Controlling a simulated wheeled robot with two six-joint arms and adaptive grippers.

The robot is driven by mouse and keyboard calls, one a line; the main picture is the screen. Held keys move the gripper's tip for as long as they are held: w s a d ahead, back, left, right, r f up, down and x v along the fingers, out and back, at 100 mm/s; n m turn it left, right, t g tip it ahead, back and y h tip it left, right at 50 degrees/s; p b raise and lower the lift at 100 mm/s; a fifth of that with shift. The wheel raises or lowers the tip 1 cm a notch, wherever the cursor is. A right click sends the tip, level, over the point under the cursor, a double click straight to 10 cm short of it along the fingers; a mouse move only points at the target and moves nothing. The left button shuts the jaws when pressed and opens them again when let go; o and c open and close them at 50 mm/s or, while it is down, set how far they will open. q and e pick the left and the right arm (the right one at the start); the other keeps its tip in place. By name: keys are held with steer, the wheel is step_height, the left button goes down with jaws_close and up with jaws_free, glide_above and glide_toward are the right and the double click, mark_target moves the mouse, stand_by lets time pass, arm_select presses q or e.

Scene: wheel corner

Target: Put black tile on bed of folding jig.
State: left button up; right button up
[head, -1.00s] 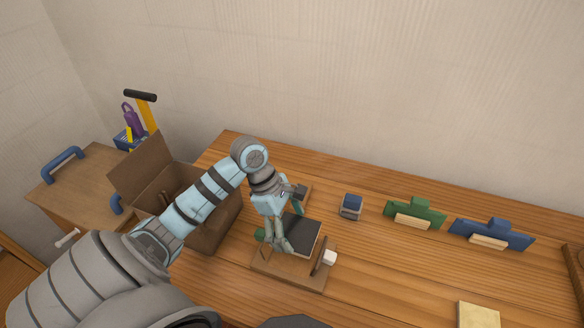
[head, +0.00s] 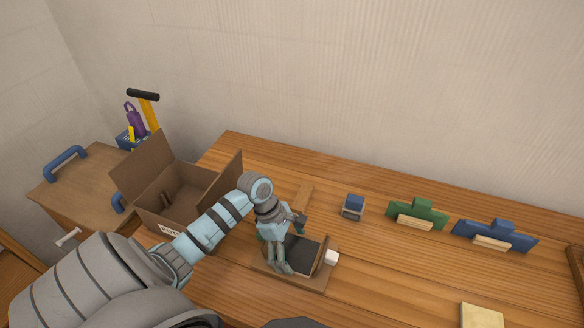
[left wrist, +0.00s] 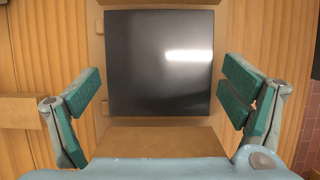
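The black tile (head: 303,252) lies flat on the wooden folding jig (head: 318,285), inside its frame. In the left wrist view, the tile (left wrist: 150,65) is a dark, shiny square with wood showing along its edges. My left gripper (head: 283,269) is over the near left part of the jig and hides part of the tile. In the left wrist view, the gripper's green-padded fingers (left wrist: 160,100) are spread wide, one toward each side of the tile, with nothing clamped between them. My right gripper is not in view.
A small blue-and-grey block (head: 353,206) and green (head: 417,213) and blue (head: 495,234) holders stand to the right. An open cardboard box (head: 240,172) is at the left, next to my arm. A pale block (head: 481,314) lies at front right. The table between is free.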

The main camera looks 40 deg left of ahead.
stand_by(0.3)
arm_select(q)
steer(key=shift+r, duration=0.25)
steer(key=v, duration=1.2)
steer(key=shift+f, duration=0.15)
